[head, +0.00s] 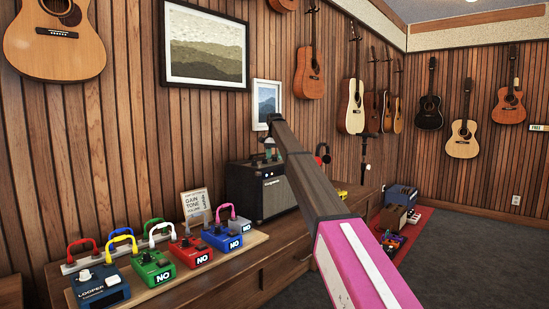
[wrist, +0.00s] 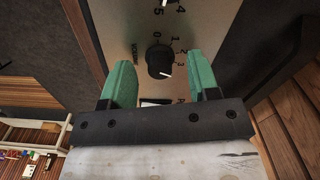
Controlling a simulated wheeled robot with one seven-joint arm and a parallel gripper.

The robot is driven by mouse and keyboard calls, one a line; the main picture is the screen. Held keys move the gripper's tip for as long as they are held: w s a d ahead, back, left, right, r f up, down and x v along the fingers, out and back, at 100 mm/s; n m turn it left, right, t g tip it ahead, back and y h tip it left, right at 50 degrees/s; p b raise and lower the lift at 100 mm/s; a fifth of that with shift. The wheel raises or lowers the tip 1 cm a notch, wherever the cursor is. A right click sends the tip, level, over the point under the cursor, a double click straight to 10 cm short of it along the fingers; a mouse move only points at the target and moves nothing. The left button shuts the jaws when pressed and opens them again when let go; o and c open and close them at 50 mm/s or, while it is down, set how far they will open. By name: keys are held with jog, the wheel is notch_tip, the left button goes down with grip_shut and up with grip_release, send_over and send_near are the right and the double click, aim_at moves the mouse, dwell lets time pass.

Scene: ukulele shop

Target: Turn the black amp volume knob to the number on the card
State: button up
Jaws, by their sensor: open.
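The black amp volume knob (wrist: 159,62) sits on a pale panel in the wrist view. Its white pointer mark faces the lower right, past the printed 3; the number there is unclear. My gripper (wrist: 161,65) is open, with one green finger on each side of the knob and a gap to both. In the head view my gripper (head: 270,149) is above the black amp (head: 248,191), partly hidden by my arm. The white card (head: 195,205) stands behind the pedals with gain, tone and a third line; its numbers are too small to read.
Several pedals, including the red one (head: 190,251) and the blue one (head: 221,237), stand on the wooden bench (head: 240,258) left of the amp. Guitars and pictures hang on the wall. The dark carpet (head: 470,260) at right is clear.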

notch_tip(320, 180, up, 10)
jog(key=shift+r, duration=0.2)
dwell(0.4)
